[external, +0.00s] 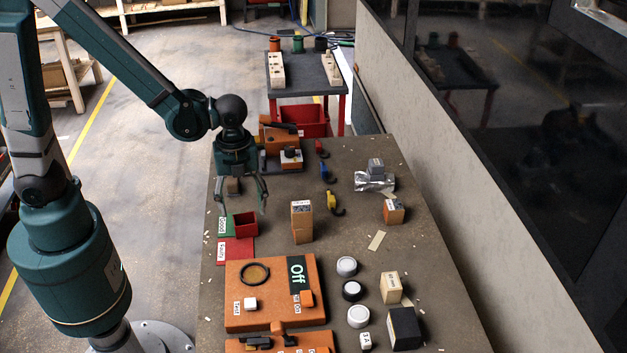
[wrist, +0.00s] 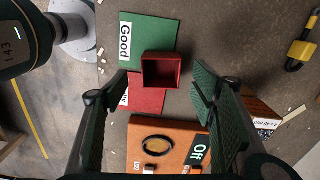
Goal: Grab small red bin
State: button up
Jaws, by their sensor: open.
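The small red bin (external: 245,224) is a square, open-topped box on the table. In the wrist view the bin (wrist: 161,71) looks empty and lies between the two fingertips in the picture. It stands by the edge of the green mat marked Good (wrist: 138,50) and the red mat (wrist: 147,102), partly covering them. My gripper (external: 243,201) points down over the table, just above and behind the bin in the external view. Its fingers are spread, with one on each side of the bin in the wrist view (wrist: 161,82). Nothing is between them; contact with the bin cannot be seen.
A tan box (external: 302,222) stands right of the bin. An orange panel marked Off (external: 270,312) lies in front.

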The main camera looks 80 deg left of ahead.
aim_at(245, 221)
jog(key=shift+f, duration=0.75)
jog(key=shift+f, duration=0.1)
jog(key=shift+a+f+b, duration=0.1)
jog(key=shift+f+b, duration=0.65)
jog(key=shift+f, duration=1.75)
jog(key=c, duration=0.8)
